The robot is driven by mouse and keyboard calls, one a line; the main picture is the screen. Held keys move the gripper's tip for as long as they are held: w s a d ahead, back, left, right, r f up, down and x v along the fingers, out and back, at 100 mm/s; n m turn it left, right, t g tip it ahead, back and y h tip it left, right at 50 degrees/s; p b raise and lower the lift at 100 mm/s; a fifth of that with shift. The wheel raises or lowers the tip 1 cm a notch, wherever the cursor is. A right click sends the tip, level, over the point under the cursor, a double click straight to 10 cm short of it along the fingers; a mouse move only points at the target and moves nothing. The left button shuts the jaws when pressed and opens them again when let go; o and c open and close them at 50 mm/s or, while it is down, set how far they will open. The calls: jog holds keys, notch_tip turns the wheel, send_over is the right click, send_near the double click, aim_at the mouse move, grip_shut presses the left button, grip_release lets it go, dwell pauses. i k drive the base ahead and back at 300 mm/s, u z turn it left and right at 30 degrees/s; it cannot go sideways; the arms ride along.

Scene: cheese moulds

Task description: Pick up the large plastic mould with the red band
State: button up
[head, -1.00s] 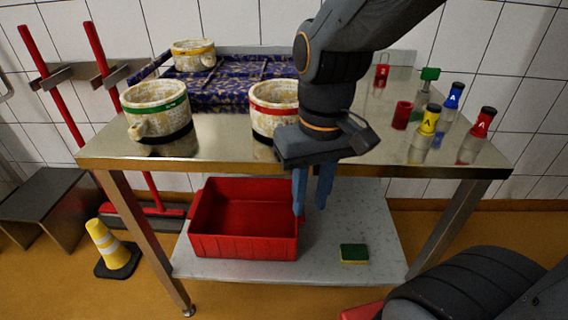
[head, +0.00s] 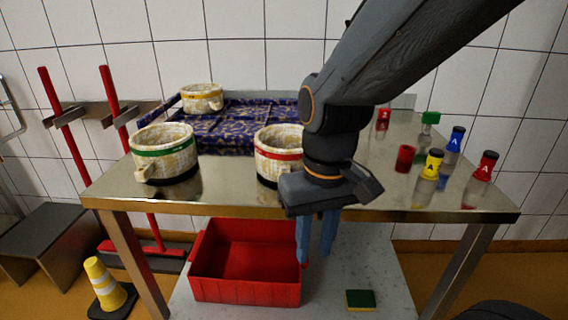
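The mould with the red band (head: 272,155) stands upright near the front middle of the steel table. It is cream and mottled, with a dark base, and its right side is partly hidden by my arm. My gripper (head: 317,240) points down in front of the table edge, to the right of and below the mould. Its two blue fingers are a little apart with nothing visible between them. A mould with a green band (head: 164,150) stands to the left, its handle facing forward. A smaller mould with a yellow band (head: 202,97) sits at the back left.
The steel table (head: 225,190) carries a blue patterned tray (head: 225,132) at the back. A red crate (head: 245,292) and a sponge (head: 360,299) are on the lower shelf.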

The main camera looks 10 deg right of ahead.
aim_at(279, 150)
jog(key=z, duration=0.7)
jog(key=k, duration=1.85)
jog(key=u, duration=1.25)
jog(key=i, duration=1)
